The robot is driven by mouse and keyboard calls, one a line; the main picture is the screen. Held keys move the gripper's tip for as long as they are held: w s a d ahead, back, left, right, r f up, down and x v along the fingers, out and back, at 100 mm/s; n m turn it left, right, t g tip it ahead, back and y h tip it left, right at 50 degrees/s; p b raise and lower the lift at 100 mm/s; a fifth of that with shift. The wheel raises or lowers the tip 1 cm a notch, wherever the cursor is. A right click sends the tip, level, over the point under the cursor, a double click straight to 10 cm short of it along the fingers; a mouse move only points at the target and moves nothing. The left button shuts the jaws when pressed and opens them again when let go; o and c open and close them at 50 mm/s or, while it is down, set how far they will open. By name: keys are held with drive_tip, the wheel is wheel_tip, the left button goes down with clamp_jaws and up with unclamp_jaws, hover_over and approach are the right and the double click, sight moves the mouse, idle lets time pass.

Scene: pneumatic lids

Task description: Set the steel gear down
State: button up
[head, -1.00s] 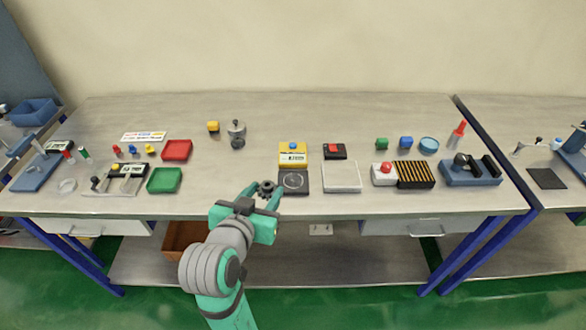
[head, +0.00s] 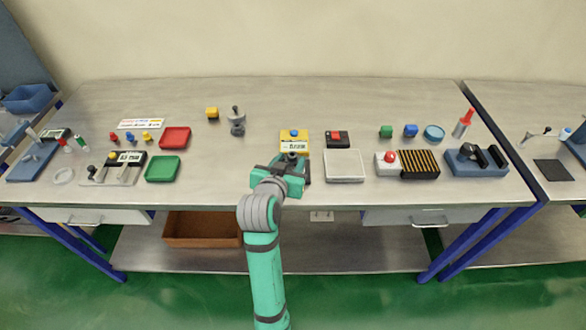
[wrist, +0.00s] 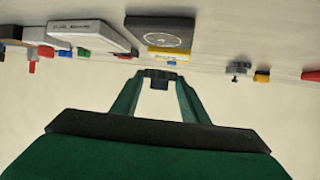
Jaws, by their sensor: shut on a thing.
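My gripper (wrist: 160,76) is shut on the steel gear (wrist: 160,74), a small dark toothed piece between its fingertips in the wrist view. In the head view my gripper (head: 289,162) is over the front of the yellow device (head: 294,137) with a blue button and a small display. The gear is small and dark there, and hard to make out. The device's black plate with a circle (wrist: 158,34) shows in the wrist view, apart from the gear. In the head view my gripper hides most of this plate.
A white square plate (head: 344,166) and a black box with a red button (head: 337,138) are to the right. A green tray (head: 163,169) and a red tray (head: 175,138) are on the left. Bare table lies between the trays and my gripper.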

sight(293, 169)
drive_tip(key=shift+w+d+f, duration=0.25)
drive_tip(key=shift+w+f, duration=0.15)
drive_tip(key=shift+f, duration=0.1)
drive_tip(key=f, duration=0.3)
drive_tip(key=shift+w+d, duration=0.15)
drive_tip(key=shift+w, duration=0.2)
drive_tip(key=shift+f, duration=0.5)
drive_tip(key=shift+f, duration=0.1)
drive_tip(key=o, duration=1.2)
drive_tip(key=shift+o, duration=0.2)
